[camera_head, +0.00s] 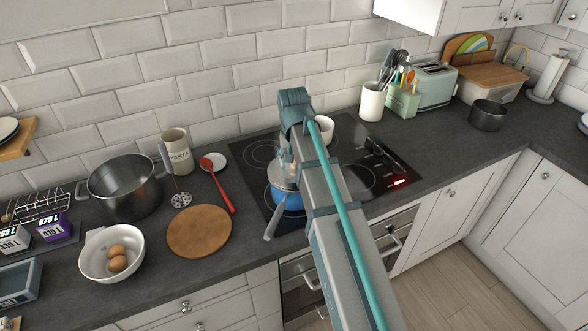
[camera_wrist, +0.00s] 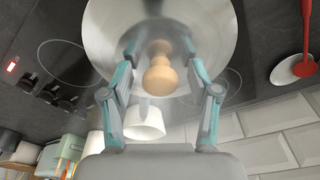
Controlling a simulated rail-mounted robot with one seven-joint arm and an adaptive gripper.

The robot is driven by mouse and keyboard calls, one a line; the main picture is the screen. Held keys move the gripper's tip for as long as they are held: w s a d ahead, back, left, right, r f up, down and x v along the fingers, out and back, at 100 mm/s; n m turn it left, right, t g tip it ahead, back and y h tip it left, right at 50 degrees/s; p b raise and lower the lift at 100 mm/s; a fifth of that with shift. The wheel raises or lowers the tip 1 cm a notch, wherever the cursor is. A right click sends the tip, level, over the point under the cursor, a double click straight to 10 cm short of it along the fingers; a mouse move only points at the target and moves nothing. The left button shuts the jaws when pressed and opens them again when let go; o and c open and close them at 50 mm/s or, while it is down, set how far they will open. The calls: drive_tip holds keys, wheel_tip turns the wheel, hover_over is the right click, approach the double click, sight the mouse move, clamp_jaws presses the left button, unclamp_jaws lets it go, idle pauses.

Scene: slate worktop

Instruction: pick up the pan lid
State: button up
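The pan lid (camera_head: 277,180) is a shiny metal disc on a blue pan (camera_head: 288,201) at the hob's front left, partly hidden by my arm. In the wrist view the lid (camera_wrist: 108,28) fills the top middle, with a pale wooden knob (camera_wrist: 158,70) at its centre. My gripper (camera_wrist: 161,52) is over the lid, open, with one teal-and-grey finger on each side of the knob. Gaps show between the fingers and the knob. In the head view my arm mostly hides the gripper.
A white mug (camera_wrist: 145,122) stands behind the pan. A round wooden board (camera_head: 199,231) and a red spoon (camera_head: 220,188) lie left of the hob (camera_head: 262,150). A large pot (camera_head: 125,190) and a bowl with eggs (camera_head: 95,265) stand further left. The tiled wall is behind.

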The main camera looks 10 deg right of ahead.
clamp_jaws()
drive_tip(key=shift+r, duration=0.15)
